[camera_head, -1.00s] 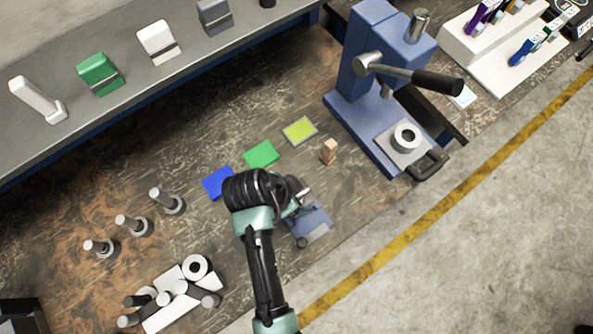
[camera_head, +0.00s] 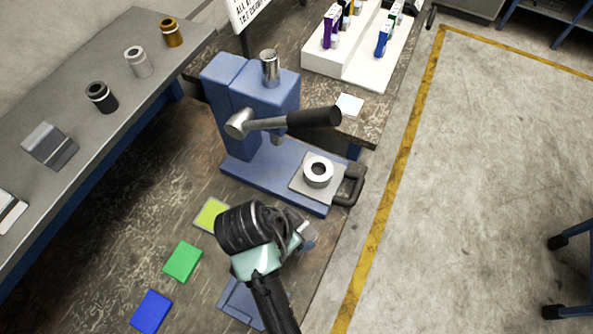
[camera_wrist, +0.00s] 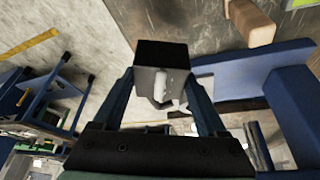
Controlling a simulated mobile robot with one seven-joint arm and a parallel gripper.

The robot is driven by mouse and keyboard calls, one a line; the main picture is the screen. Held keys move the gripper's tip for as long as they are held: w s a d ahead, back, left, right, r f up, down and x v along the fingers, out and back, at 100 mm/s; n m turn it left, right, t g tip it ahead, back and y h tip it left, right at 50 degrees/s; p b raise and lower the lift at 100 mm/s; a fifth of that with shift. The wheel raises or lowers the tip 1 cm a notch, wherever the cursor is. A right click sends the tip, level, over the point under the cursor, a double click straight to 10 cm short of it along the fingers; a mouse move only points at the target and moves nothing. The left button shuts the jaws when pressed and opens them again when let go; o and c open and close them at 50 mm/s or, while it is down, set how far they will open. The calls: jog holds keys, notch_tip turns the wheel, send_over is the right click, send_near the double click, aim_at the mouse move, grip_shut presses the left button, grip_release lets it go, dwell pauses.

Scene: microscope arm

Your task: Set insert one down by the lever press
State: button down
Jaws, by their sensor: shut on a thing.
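My gripper (camera_wrist: 160,95) is shut on a small dark and grey piece (camera_wrist: 160,55), which I take to be insert one; it sits between the two fingertips in the wrist view. In the head view my gripper (camera_head: 303,236) hangs in front of the press base, and my wrist hides most of it and the held piece. The blue lever press (camera_head: 230,95) stands behind, its black-gripped lever (camera_head: 315,117) pointing right. A pale ring (camera_head: 318,171) sits on the plate of its base.
Yellow (camera_head: 209,216), green (camera_head: 183,262) and blue (camera_head: 151,311) tiles lie left of my wrist. A blue fixture (camera_head: 238,300) is partly under my arm. A tan wooden block (camera_wrist: 250,22) shows in the wrist view. A grey shelf (camera_head: 75,115) runs along the left.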

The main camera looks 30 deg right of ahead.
notch_tip(320, 180, down, 4)
jog(key=shift+s+r, duration=0.1)
jog(key=shift+r, duration=0.1)
jog(key=shift+f+p, duration=0.35)
jog(key=shift+f, duration=2.15)
jog(key=shift+f, duration=0.15)
grip_release()
jog(key=shift+s+a+f, duration=0.1)
